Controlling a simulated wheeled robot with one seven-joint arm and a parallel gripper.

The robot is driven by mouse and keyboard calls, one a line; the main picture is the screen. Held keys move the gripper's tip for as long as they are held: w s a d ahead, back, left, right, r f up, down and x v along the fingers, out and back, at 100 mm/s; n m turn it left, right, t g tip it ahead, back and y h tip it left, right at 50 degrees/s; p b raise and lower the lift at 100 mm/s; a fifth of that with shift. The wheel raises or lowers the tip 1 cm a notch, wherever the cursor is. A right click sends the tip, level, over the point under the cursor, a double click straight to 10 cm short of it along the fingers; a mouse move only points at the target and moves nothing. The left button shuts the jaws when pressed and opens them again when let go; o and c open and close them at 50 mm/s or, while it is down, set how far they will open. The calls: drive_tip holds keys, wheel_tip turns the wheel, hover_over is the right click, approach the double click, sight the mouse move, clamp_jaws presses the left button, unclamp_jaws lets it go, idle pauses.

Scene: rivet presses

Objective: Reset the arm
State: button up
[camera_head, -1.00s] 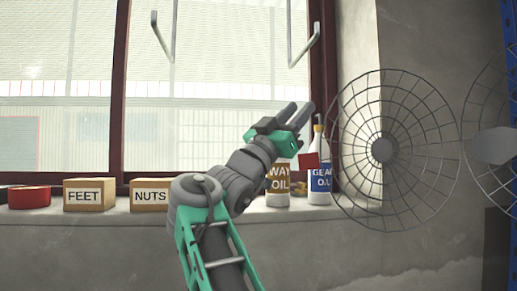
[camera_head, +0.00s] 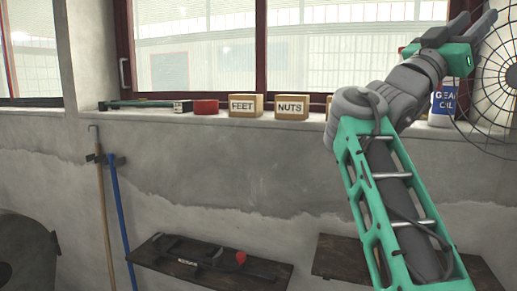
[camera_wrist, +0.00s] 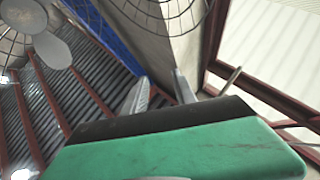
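My green and grey arm is stretched up at the right of the head view. My gripper (camera_head: 480,15) points up and to the right, in front of the window frame and beside the wire fan guard (camera_head: 497,85). In the wrist view my gripper (camera_wrist: 162,88) shows two grey fingers standing apart beyond its green body. Nothing is between them, so it is open and empty. The gripper is well above the sill and appears to touch nothing.
Below are two dark wall shelves, the left one (camera_head: 150,262) holding tools. A blue pole (camera_head: 119,215) leans at left.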

drive_tip(key=w+a+f+n+t+y, duration=0.3)
drive_tip(key=w+f+n+t+y, duration=0.65)
drive_tip(key=f, duration=0.45)
drive_tip(key=w+a+f+n+g+y, duration=0.1)
drive_tip(key=a+f+n+y, duration=0.2)
drive_tip(key=f, duration=0.6)
drive_tip(key=w+a+f+g+y, duration=0.25)
drive_tip(key=f+y, duration=0.25)
drive_tip(key=f, duration=0.4)
drive_tip(key=s+a+f+n+g+y, duration=0.15)
drive_tip(key=s+a+f, duration=0.25)
drive_tip(key=f, duration=0.6)
drive_tip(key=s+a+f+n+g+y, duration=0.1)
drive_tip(key=s+a+f+g+y, duration=0.2)
drive_tip(key=f, duration=0.6)
drive_tip(key=s+a+f+n+g+y, duration=0.1)
drive_tip(key=s+a+f+g, duration=0.4)
drive_tip(key=s+f, duration=1.2)
drive_tip(key=s+a+y, duration=0.1)
drive_tip(key=a, duration=0.2)
drive_tip(key=shift+s+f+y, duration=0.15)
drive_tip(key=shift+f+y, duration=0.05)
drive_tip(key=shift+y, duration=0.2)
